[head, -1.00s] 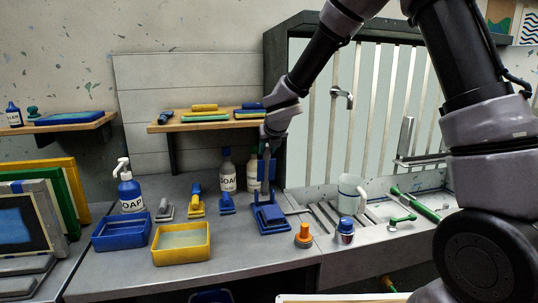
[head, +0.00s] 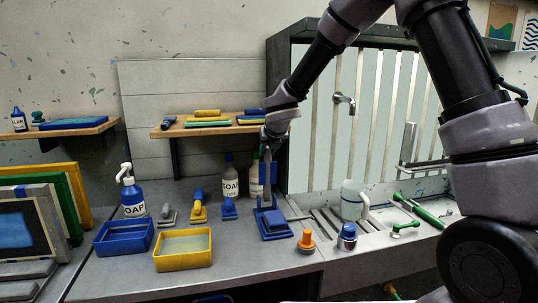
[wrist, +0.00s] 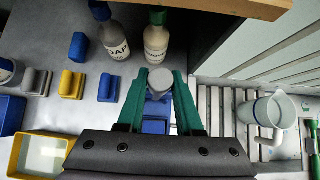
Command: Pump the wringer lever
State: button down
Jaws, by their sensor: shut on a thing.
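The wringer (head: 275,224) is a blue device on the grey counter, left of the slatted drain. Its lever (head: 267,180) stands nearly upright from it, with a grey round end (wrist: 160,77) in the wrist view. My gripper (head: 270,145) is above the wringer at the top of the lever. In the wrist view my gripper's green fingers (wrist: 160,84) are on either side of the grey end, shut on it. The wringer's blue body shows below, between the fingers, and is partly hidden.
A yellow tub (head: 183,262) and a blue tub (head: 124,236) stand to the left. Soap bottles (head: 230,182) stand close behind the wringer, under a wooden shelf (head: 190,131). An orange-topped knob (head: 307,240) and a pitcher (head: 352,202) are to the right.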

jog(key=s+d+f, duration=0.2)
jog(key=s, duration=0.4)
jog(key=shift+s, duration=0.35)
jog(key=s+d+f, duration=0.1)
jog(key=s+f, duration=0.3)
jog(key=s, duration=0.1)
jog(key=shift+s+d+f, duration=0.25)
jog(key=shift+s+d, duration=0.05)
jog(key=shift+s, duration=0.05)
jog(key=s+d+f, duration=0.1)
jog(key=s+f, duration=0.2)
jog(key=f, duration=0.3)
jog(key=shift+s, duration=0.35)
jog(key=shift+f, duration=0.1)
jog(key=shift+f, duration=0.1)
